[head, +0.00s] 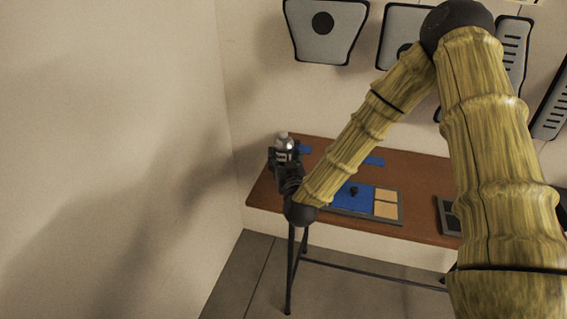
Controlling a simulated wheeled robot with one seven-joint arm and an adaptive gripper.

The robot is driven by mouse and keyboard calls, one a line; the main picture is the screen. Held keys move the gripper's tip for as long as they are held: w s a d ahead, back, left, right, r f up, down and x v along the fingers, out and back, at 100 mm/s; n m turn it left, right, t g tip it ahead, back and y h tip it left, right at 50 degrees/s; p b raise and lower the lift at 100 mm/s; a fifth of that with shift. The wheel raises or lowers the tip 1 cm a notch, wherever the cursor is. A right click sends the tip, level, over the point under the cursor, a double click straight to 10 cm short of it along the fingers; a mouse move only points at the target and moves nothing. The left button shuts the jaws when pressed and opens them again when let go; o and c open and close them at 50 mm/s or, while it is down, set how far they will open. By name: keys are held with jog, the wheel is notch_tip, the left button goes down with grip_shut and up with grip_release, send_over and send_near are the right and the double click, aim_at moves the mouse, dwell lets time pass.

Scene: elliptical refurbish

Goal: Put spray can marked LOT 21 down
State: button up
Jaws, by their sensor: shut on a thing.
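A small silver-grey spray can (284,143) shows in the head view at the left end of a brown table (262,194). My gripper (285,157) is shut on the can and holds it upright. The gripper hides the can's lower part. Any LOT marking on the can is too small to read. I cannot tell whether the can touches the tabletop or is held above it.
A tray with a blue panel (343,199) and tan squares (386,209) lies on the table beside my forearm. Blue pieces (374,161) lie behind it. A dark item (449,216) is at right. Grey panels (326,33) hang on the wall. A wall (110,150) stands close at left.

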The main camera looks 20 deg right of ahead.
jog(key=shift+f, duration=1.5)
jog(key=o, duration=1.4)
